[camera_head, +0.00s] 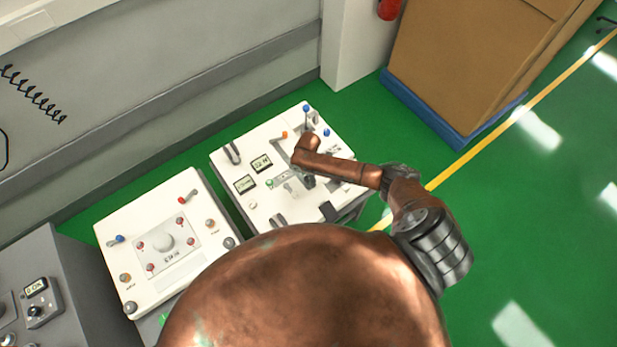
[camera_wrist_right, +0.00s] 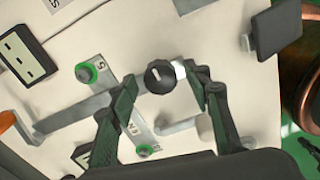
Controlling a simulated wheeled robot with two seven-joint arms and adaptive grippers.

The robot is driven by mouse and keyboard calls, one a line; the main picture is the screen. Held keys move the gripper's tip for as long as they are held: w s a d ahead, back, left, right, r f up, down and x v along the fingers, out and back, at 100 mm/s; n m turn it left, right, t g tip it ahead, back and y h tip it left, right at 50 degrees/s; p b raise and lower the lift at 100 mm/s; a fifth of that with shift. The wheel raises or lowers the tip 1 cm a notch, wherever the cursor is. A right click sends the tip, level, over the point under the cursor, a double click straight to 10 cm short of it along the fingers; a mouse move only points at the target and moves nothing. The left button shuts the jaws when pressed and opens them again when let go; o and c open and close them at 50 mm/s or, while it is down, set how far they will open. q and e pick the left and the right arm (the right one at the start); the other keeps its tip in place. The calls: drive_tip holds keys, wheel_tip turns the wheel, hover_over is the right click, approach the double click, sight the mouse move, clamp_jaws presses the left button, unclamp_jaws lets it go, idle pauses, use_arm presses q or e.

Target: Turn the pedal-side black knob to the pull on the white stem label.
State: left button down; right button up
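The black knob (camera_wrist_right: 160,77) shows in the right wrist view, with a pale mark on its face and a white stem (camera_wrist_right: 179,68) beside it. My right gripper (camera_wrist_right: 160,82) is open, one finger on each side of the knob. I see a gap on the left; contact on the right I cannot tell. A dark pedal-like block (camera_wrist_right: 276,28) stands to the upper right. In the head view my right arm reaches over the white cart panel (camera_head: 225,160), and the dark gripper (camera_head: 308,181) is small and partly hidden. The stem label's print is not readable. My left gripper is not in view.
A second white panel (camera_head: 120,222) and a grey cabinet (camera_head: 85,290) stand to the left. Cardboard boxes (camera_head: 470,60) on a blue pallet stand behind. Green floor is free at right.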

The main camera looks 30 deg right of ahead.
sight(308, 179)
wheel_tip(308, 179, up, 12)
idle(0.7)
idle(0.4)
